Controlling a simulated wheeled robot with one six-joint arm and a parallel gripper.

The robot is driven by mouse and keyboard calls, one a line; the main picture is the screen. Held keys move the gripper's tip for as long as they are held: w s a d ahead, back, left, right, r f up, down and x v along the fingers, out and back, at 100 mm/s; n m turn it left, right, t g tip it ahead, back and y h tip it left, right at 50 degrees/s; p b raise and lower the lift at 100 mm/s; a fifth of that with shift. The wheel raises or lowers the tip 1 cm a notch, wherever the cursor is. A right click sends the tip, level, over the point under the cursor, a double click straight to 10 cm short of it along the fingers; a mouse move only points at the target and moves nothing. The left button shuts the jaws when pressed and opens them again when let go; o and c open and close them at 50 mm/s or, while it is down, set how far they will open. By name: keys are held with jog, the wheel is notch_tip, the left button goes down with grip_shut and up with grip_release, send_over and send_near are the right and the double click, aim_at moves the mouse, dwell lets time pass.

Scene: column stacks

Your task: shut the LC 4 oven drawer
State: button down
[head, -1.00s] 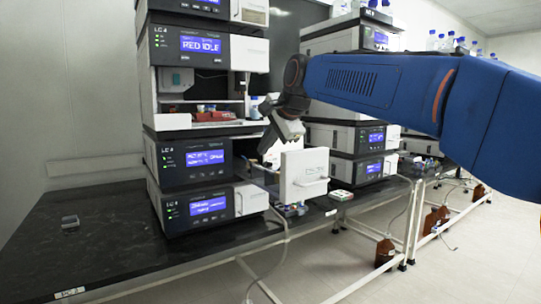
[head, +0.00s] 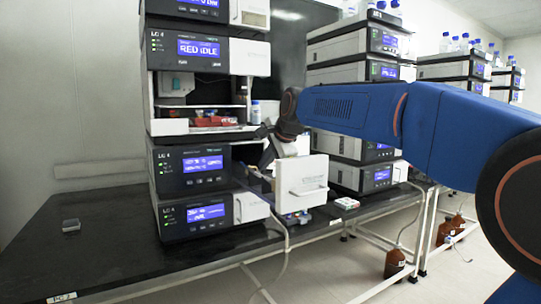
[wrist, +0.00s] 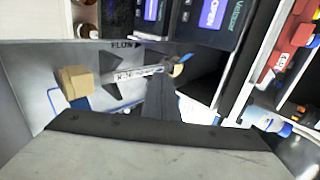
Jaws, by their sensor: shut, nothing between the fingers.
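The LC 4 oven (head: 193,168) is the dark-fronted unit with a lit blue screen, in the lower middle of the left stack. Its drawer is open: the white front panel (head: 301,185) with a bar handle stands out to the right of the stack. My gripper (head: 268,156) is shut and empty beside the stack, at the panel's upper left and partly hidden behind it. In the wrist view my dark fingers (wrist: 159,90) point over the grey drawer floor (wrist: 112,62), near a labelled column (wrist: 140,73) under a FLOW mark. I cannot tell whether they touch anything.
The open bay above holds a red tray (head: 213,118) and a small bottle (head: 255,112). A lower unit (head: 195,215) sits on the black bench (head: 100,235). A small box (head: 346,203) lies right of the drawer. Another stack (head: 362,150) stands behind my arm.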

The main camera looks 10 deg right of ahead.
aim_at(253, 168)
jog(key=w, duration=0.2)
jog(key=w+a+f, duration=0.1)
jog(key=shift+w+a, duration=0.1)
jog(key=shift+w+a+r, duration=0.1)
jog(key=shift+w+a, duration=0.1)
jog(key=shift+w, duration=0.5)
jog(key=w+a, duration=0.1)
jog(key=w, duration=0.2)
jog(key=w+a, duration=0.1)
jog(key=w, duration=0.2)
jog(key=w+a, duration=0.1)
jog(key=w, duration=0.2)
